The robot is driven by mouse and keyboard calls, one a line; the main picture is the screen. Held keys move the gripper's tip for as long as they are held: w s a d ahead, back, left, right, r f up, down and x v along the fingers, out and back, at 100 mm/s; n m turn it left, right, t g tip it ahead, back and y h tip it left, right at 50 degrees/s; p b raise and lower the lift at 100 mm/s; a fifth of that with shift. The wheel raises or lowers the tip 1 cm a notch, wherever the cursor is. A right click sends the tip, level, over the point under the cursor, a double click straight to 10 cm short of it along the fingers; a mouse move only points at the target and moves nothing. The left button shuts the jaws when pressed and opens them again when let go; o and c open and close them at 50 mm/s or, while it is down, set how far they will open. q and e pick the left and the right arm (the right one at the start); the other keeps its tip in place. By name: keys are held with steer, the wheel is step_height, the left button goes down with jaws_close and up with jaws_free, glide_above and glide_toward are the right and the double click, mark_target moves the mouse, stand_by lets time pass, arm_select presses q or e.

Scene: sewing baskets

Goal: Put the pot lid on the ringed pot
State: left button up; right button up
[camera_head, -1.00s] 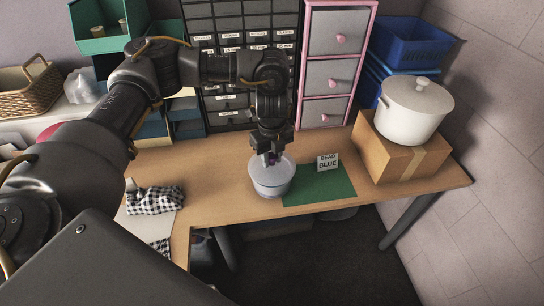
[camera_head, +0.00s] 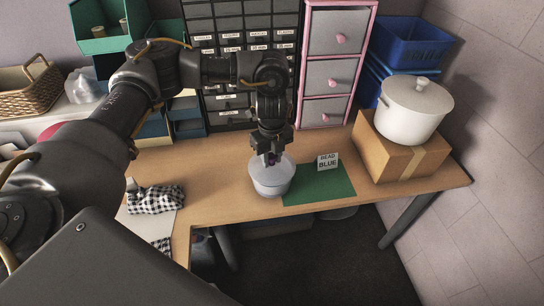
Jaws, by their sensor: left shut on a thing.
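My left gripper (camera_head: 271,158) points down over a small light-grey pot (camera_head: 270,187) on the wooden table, left of a green mat. It is shut on a small purple knob, mostly hidden between the fingers. Under the knob, a pale grey pot lid (camera_head: 265,170) lies at the pot's mouth. I cannot tell whether the lid rests fully on the rim or hangs just above it. No ring on the pot can be made out. My right gripper is out of view.
A green mat (camera_head: 325,187) with a "BEAD BLUE" card (camera_head: 328,161) lies to the right. A larger white pot (camera_head: 408,120) stands on a cardboard box (camera_head: 388,158). Checked cloth (camera_head: 154,199) lies at left. Drawer cabinets stand behind the table (camera_head: 210,205).

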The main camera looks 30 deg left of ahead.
arm_select(q)
steer(key=shift+f, duration=0.65)
steer(key=o, duration=1)
steer(key=shift+r, duration=0.1)
step_height(320, 180, up, 11)
steer(key=shift+f, duration=0.15)
